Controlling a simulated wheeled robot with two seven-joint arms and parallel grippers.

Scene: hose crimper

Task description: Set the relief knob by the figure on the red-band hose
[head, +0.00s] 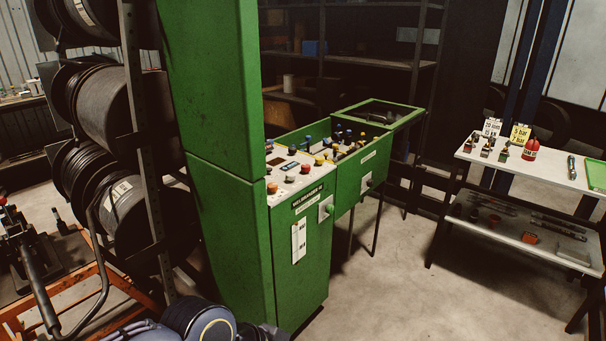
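A green machine cabinet (302,255) stands in the middle, with a white sloped control panel (289,172) on top. The panel carries red, orange and dark buttons or knobs, too small to tell which is the relief knob. A pale grey knob or switch (326,208) sits on the cabinet's right front, and a similar one (366,183) on the adjoining green box. Black hose coils (112,105) hang on a rack at the left; pale labels show on some, but I cannot make out a red band or a figure.
Concrete floor is free between machine and table.

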